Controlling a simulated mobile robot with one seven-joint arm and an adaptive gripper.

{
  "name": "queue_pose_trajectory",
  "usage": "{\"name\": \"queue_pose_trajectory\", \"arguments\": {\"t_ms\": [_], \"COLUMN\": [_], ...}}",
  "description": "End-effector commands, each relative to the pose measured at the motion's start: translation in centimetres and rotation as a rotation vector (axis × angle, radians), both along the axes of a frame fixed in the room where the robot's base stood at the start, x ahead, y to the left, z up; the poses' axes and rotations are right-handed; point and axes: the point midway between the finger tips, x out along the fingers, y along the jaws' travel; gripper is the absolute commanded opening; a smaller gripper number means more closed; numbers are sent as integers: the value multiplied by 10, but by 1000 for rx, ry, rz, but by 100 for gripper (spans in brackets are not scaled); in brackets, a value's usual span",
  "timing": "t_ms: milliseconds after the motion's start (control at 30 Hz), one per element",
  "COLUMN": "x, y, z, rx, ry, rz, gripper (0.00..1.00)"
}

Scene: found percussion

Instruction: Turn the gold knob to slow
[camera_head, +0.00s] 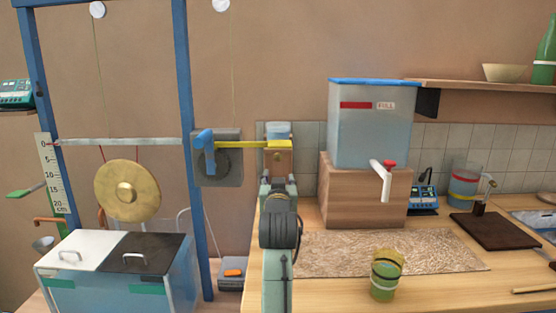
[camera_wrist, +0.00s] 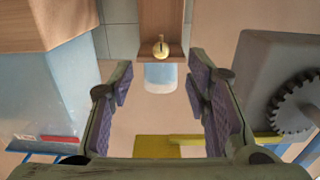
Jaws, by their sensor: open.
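The small gold knob (camera_wrist: 161,48) sits on the face of a wooden block (camera_wrist: 150,20) in the wrist view, with a dark line across it. No "slow" mark is readable. In the head view the block (camera_head: 285,168) stands behind my arm, with a pale blue cylinder (camera_head: 278,131) on top. My gripper (camera_wrist: 160,84) is open and empty. Its two padded fingers point toward the block, with the knob seen between and beyond their tips, apart from them. In the head view my arm hides the lower part of the block.
A yellow bar (camera_head: 250,145) runs from a grey geared box (camera_head: 217,160) toward the block. A blue-lidded tank (camera_head: 374,125) on a wooden stand is to the right. A green cup (camera_head: 386,276) stands on the counter. A gong (camera_head: 127,190) hangs at left.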

Motion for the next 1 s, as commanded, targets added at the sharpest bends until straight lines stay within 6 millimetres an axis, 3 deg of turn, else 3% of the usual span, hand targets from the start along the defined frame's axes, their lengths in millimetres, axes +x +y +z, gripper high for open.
{"name": "queue_pose_trajectory", "arguments": {"t_ms": [100,267,700,1000], "x": [10,23,101,120], "y": [1,2,2,2], "z": [16,20,21,19], "rx": [1,1,1,1], "ry": [-8,-7,-7,-9], "rz": [2,3,3,3], "gripper": [44,44,44,44]}}
